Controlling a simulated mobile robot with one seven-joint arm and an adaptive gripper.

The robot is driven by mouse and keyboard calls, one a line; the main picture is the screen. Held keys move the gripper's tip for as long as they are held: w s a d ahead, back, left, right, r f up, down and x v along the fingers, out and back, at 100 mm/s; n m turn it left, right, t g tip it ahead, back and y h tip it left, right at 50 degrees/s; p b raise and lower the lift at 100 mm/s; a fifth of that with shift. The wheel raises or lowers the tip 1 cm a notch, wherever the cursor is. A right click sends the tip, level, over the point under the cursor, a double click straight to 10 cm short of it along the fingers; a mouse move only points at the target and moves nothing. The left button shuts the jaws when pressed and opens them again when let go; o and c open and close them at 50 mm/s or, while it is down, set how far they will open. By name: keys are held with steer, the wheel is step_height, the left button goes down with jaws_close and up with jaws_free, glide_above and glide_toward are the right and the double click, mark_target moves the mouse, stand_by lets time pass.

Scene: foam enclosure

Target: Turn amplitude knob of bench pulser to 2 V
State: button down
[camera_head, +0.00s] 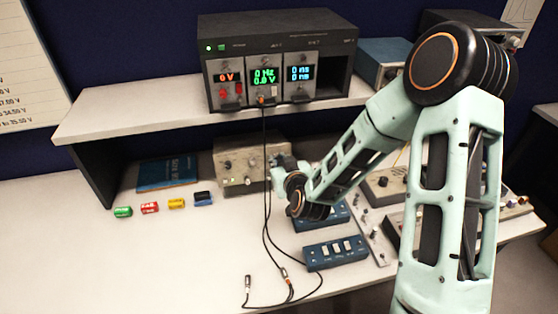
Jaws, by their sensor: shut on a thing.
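The bench pulser (236,178) is a beige-grey box with small knobs on its front, standing under the shelf at the back of the bench. My gripper (274,167) is at the right part of its front panel, seen from behind. It is shut on what looks like a knob there; my wrist hides the fingertips and the knob, so its pointer and scale cannot be read. The instrument rack (278,60) on the shelf has lit displays: red "0 V", green "0 Hz" and "0.0 V", and blue "0 ns" twice.
Black cables (265,190) hang from the rack to the bench, just beside my gripper. Blue switch boxes (336,253) lie below my wrist. Small coloured blocks (176,204) and a blue book (167,173) lie at left. The front left bench is clear.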

steer(key=shift+m+b, duration=0.3)
steer(key=shift+b, duration=0.05)
steer(key=m+b, duration=0.3)
steer(key=b, duration=0.1)
steer(key=shift+f, duration=0.15)
steer(key=m+b, duration=0.3)
steer(key=shift+m, duration=0.3)
steer(key=shift+r+m+b, duration=0.2)
steer(key=shift+m+b, duration=0.5)
steer(key=shift+m, duration=0.6)
steer(key=c, duration=1.9)
jaws_free()
